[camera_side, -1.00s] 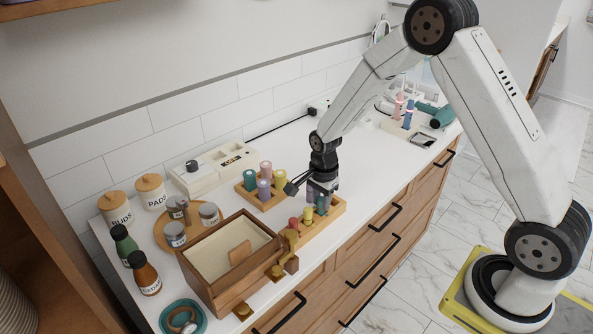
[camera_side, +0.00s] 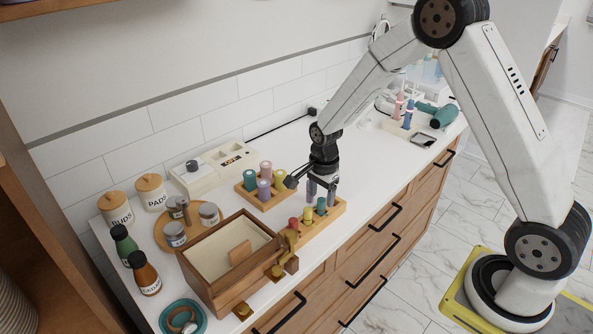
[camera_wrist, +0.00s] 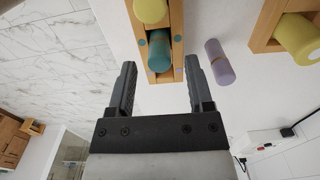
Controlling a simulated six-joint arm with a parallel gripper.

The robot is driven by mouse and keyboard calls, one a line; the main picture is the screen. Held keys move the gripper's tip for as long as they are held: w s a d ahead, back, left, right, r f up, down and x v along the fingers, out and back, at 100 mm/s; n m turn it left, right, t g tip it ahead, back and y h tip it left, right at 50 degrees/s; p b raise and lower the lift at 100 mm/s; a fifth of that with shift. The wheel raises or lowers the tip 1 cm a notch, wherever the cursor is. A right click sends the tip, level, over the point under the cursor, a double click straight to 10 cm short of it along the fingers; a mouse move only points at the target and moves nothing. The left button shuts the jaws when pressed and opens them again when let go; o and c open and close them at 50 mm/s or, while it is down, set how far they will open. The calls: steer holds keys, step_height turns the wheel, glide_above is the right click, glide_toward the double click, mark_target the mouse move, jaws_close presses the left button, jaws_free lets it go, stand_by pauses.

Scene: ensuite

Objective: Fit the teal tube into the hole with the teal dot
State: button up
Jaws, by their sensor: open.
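A teal tube (camera_wrist: 159,52) stands in a hole near the end of the front wooden rack (camera_side: 341,207). In the wrist view, teal dots (camera_wrist: 142,42) lie beside that hole. The tube also shows in the side view (camera_side: 321,206). My gripper (camera_wrist: 160,72) is open and empty. Its fingers are spread on either side of the teal tube's end as the wrist view sees it, and in the side view they are above the rack. A second teal tube (camera_side: 250,180) stands in the back rack (camera_side: 262,203).
A purple tube (camera_wrist: 219,62) is on the counter between the racks, close to my finger. Red (camera_side: 293,223) and yellow (camera_side: 307,216) tubes stand in the front rack. An open wooden box (camera_side: 215,285) is at the left.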

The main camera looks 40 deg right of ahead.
mark_target(324, 202)
step_height(324, 202, up, 10)
stand_by(0.5)
steer(key=shift+s, duration=0.1)
stand_by(0.4)
steer(key=s+a+f+n+t, duration=0.1)
steer(key=s+a+n, duration=0.3)
steer(key=s+n, duration=1)
steer(key=n+t, duration=0.1)
steer(key=n, duration=0.3)
steer(key=shift+s+a+f+t, duration=0.2)
steer(key=shift+s+a+t, duration=0.05)
steer(key=shift+s+t, duration=0.1)
